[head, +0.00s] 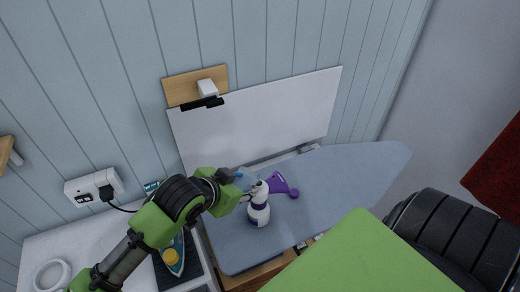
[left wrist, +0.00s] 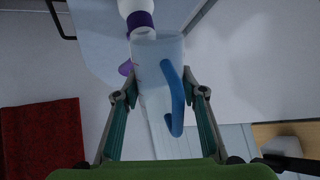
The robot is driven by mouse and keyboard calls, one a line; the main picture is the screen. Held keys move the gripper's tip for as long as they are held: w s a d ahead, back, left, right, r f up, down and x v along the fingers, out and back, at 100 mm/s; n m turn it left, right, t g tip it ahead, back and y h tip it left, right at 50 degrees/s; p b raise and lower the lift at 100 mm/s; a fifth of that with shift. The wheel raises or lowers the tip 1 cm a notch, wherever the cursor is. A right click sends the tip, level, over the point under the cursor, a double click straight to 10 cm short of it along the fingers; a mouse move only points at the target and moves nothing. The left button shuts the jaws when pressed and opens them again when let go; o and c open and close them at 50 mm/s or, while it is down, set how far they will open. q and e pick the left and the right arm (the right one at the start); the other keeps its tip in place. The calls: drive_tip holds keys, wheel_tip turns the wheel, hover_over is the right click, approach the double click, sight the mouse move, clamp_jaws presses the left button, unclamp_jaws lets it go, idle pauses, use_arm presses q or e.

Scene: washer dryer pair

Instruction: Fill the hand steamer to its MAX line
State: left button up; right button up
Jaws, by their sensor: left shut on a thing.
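The white hand steamer (head: 258,214) with purple bands stands on the ironing board; its white and purple end shows at the top of the left wrist view (left wrist: 138,14). A purple funnel-like piece (head: 281,184) is just right of it, and a bit of purple (left wrist: 125,68) shows in the left wrist view. My left gripper (head: 245,190) is shut on a clear jug (left wrist: 152,65) with a blue handle (left wrist: 174,102), close beside the steamer. The jug is hardly visible in the head view. I cannot tell its water level or the steamer's MAX line. My right gripper is out of view.
The grey-blue ironing board (head: 350,175) is bare towards its right tip. A white panel (head: 260,118) stands behind it. An iron (head: 174,255) sits left of the board, near a wall socket (head: 94,188) with a plugged cord. A red cloth (head: 500,170) is at far right.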

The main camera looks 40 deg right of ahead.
use_arm(q)
drive_tip(key=shift+d+r+y, duration=0.1)
drive_tip(key=shift+y, duration=0.4)
idle(1.6)
drive_tip(key=shift+h+b, duration=0.3)
drive_tip(key=shift+b, duration=0.1)
drive_tip(key=shift+r+h+b, duration=0.3)
drive_tip(key=shift+h+b, duration=0.7)
drive_tip(key=shift+b, duration=0.05)
drive_tip(key=shift+r+h, duration=0.3)
drive_tip(key=shift+r, duration=0.4)
drive_tip(key=shift+f, duration=0.1)
